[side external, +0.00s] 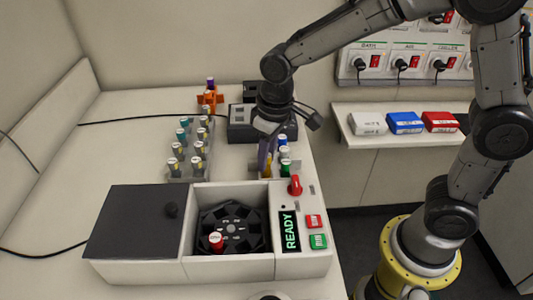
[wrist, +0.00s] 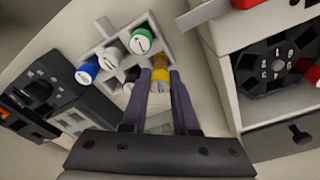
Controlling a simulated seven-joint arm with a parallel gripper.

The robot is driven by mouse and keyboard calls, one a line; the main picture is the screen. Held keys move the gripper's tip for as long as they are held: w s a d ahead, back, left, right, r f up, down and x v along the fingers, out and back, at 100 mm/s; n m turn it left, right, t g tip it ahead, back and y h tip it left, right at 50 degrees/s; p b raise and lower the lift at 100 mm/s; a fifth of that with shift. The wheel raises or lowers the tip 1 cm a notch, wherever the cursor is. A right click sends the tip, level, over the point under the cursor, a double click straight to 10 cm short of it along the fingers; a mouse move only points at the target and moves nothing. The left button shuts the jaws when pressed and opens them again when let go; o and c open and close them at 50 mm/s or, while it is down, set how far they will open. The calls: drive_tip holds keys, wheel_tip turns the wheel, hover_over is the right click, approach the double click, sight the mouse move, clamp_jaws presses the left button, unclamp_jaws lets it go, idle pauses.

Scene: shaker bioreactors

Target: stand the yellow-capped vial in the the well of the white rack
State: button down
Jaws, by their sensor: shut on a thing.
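The yellow-capped vial (wrist: 160,76) is between the two purple-grey fingers of my gripper (wrist: 160,84), which is shut on it. In the side view its yellow (side external: 268,167) shows low beside the fingers of my gripper (side external: 265,152). The white rack (wrist: 110,41) is just beyond the fingertips in the wrist view. It holds a blue-capped (wrist: 87,70), a green-capped (wrist: 141,41) and white-capped vials (wrist: 108,57). The vial overlaps the rack's near edge in that view. I cannot tell whether its lower end is inside a well; the fingers hide part of it.
A shaker unit (side external: 262,266) with a dark rotor, red knob and READY display stands in front of the rack. A second rack (side external: 175,178) with several vials is to the left. A dark device (side external: 240,133) and an orange holder (side external: 208,100) are behind.

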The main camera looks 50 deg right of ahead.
drive_tip(key=shift+f, duration=0.25)
drive_tip(key=shift+f, duration=0.35)
drive_tip(key=shift+f, duration=0.4)
drive_tip(key=c, duration=0.6)
unclamp_jaws()
drive_tip(key=shift+r, duration=3.5)
